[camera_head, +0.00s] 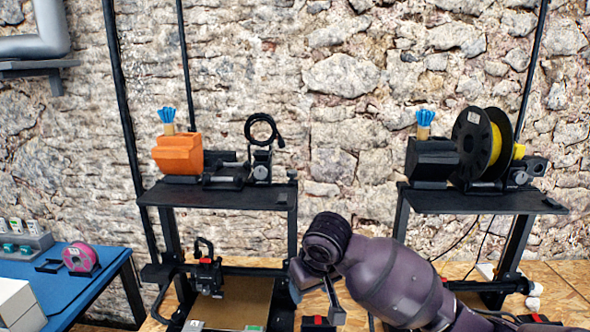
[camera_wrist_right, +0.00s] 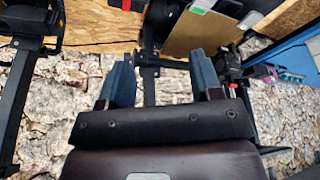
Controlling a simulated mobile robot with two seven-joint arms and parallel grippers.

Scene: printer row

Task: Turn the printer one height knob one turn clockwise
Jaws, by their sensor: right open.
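Two printers stand side by side in the head view. The left printer (camera_head: 232,302) has a brown bed and a black print head; the right printer (camera_head: 505,285) is partly hidden by my right arm. I cannot tell from a label which is printer one, and no height knob is clear to me. My right gripper (camera_head: 316,298) is at the right side of the left printer's frame, pointing down, open and empty. In the right wrist view its two blue-grey fingers (camera_wrist_right: 162,82) are apart, with a black frame post between them and the brown bed (camera_wrist_right: 185,30) beyond. My left gripper is out of view.
An orange box (camera_head: 178,153) sits on the left printer's top shelf (camera_head: 215,196). A yellow spool (camera_head: 490,145) is on the right printer's shelf (camera_head: 480,201). A blue table (camera_head: 62,290) with a pink spool (camera_head: 80,258) stands at left. A stone wall is behind.

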